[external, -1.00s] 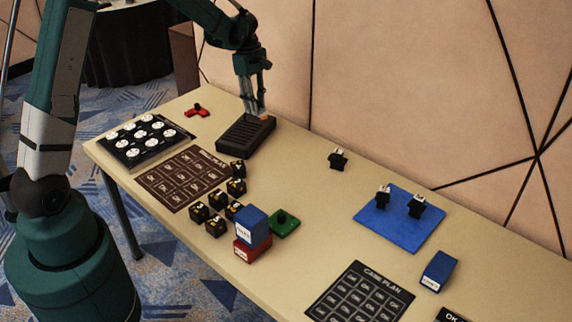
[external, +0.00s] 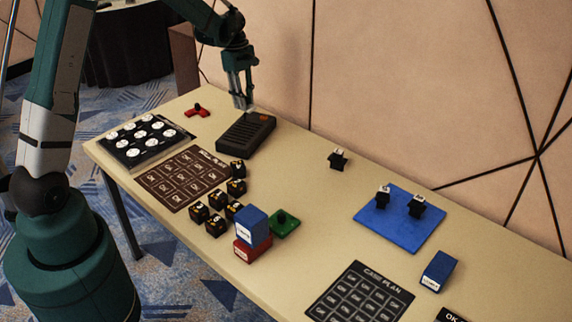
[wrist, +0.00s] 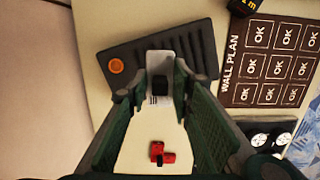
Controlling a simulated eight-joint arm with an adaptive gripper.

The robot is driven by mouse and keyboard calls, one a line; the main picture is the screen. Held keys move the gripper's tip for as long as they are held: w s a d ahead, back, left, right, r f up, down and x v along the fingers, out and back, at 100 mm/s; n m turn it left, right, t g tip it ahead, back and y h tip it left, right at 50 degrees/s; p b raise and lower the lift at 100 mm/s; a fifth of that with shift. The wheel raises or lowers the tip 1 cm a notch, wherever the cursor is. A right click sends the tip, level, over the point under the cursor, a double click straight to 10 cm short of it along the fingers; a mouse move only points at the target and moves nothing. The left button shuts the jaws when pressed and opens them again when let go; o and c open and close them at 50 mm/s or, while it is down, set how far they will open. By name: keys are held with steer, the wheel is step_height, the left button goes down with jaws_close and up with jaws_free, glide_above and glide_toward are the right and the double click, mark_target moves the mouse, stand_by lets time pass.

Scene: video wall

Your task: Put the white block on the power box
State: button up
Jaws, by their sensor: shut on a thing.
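The power box appears to be the dark ridged box (external: 246,136) near the wall side of the table, with an orange button at one end. It also shows in the wrist view (wrist: 130,58), behind the fingers. My gripper (external: 244,106) is over the box. In the wrist view, my gripper (wrist: 157,88) is shut on a small white block (wrist: 153,62) with a black part. In the external view the block is mostly hidden by the fingers. I cannot tell whether it touches the box top.
A red piece (external: 197,111) lies left of the box. A black tray with white discs (external: 147,140) and a brown wall plan board (external: 181,178) lie nearer. Several black cubes (external: 216,226) stand by stacked blue (external: 251,225) and red blocks. A blue mat (external: 398,230) is at right.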

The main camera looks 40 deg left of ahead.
glide_above(247, 129)
steer(key=shift+w+a+f+b, duration=0.1)
steer(key=shift+a+f+b, duration=0.05)
steer(key=shift+f, duration=1.15)
steer(key=shift+w+a+f+b, duration=0.1)
steer(key=shift+a+f+b, duration=0.05)
steer(key=shift+f, duration=1.1)
steer(key=shift+f, duration=1.85)
steer(key=shift+f+b, duration=0.2)
steer(key=shift+b, duration=0.2)
steer(key=o, duration=1)
steer(key=shift+r, duration=0.15)
steer(key=r, duration=0.4)
steer(key=a+r+p, duration=0.1)
steer(key=r, duration=0.7)
steer(key=shift+a+p, duration=0.2)
steer(key=shift+p, duration=0.2)
